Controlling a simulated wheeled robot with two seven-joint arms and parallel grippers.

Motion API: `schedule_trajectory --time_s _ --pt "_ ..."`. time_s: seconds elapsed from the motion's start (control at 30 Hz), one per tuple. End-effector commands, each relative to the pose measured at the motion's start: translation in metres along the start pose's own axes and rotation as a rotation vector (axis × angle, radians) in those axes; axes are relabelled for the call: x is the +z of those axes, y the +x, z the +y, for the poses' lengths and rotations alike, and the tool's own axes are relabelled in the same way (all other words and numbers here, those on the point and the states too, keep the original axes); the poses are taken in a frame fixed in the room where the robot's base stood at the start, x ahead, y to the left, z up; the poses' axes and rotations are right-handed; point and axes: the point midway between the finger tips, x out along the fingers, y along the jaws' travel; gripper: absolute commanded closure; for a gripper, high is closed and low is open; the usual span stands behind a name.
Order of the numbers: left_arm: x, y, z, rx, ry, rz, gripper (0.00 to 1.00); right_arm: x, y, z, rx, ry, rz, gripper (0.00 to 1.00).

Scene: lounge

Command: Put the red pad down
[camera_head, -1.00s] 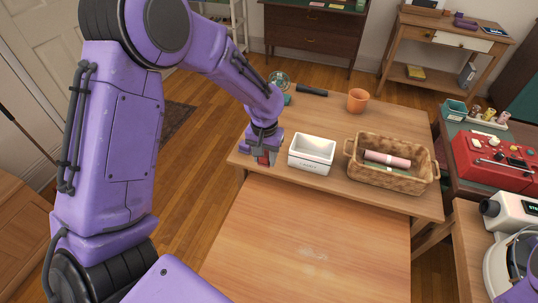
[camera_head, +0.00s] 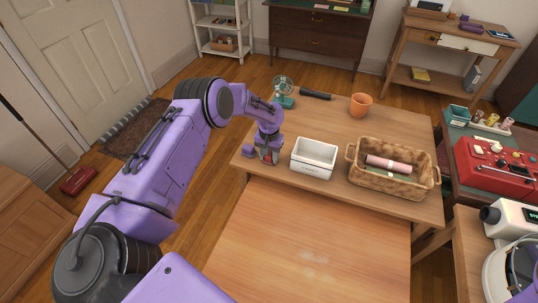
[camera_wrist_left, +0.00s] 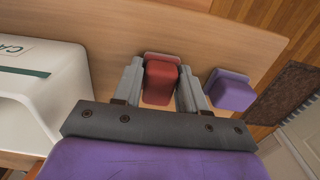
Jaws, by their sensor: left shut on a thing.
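The red pad (camera_wrist_left: 161,80) is a small block with a wider pale red end, between the two fingers in the left wrist view. My left gripper (camera_wrist_left: 160,88) is shut on it; the gripper (camera_head: 268,157) also shows in the head view, low over the left part of the wooden table (camera_head: 330,118), left of the white box. The head view hardly shows the pad behind the fingers. I cannot tell whether the pad touches the table. My right gripper is out of view.
A purple pad (camera_wrist_left: 231,92) stands beside the left gripper, near the table's left edge. The white box (camera_head: 313,158) is close on the other side. A wicker basket (camera_head: 390,184) holds a pink roll (camera_head: 388,163). A green fan (camera_head: 283,90) and orange pot (camera_head: 361,104) stand behind.

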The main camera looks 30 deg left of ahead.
Motion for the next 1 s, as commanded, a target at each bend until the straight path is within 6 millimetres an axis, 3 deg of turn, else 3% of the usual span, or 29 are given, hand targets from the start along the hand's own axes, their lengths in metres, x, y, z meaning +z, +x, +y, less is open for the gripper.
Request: schedule_trajectory --time_s 0.23,0.27,0.3,0.33,0.57,0.7,1.0 --pt "0.0 0.005 0.0 0.0 0.001 0.0 0.83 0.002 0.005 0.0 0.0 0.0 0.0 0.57" --pt "0.0 0.004 0.0 0.0 0.0 0.0 0.49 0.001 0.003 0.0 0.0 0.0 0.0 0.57" --pt "0.0 0.003 0.0 0.0 0.0 0.0 0.36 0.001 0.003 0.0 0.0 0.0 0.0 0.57" --pt "0.0 0.003 0.0 0.0 0.0 0.0 0.33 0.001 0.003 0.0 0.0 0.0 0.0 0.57" --pt "0.0 0.003 0.0 0.0 0.0 0.0 0.33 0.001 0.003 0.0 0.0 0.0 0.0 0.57" --pt "-0.001 -0.007 0.001 0.001 0.0 0.003 0.33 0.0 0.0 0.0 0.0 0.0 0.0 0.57" --pt "-0.001 -0.081 0.001 0.0 0.002 0.004 0.33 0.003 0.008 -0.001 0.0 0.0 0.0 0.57"
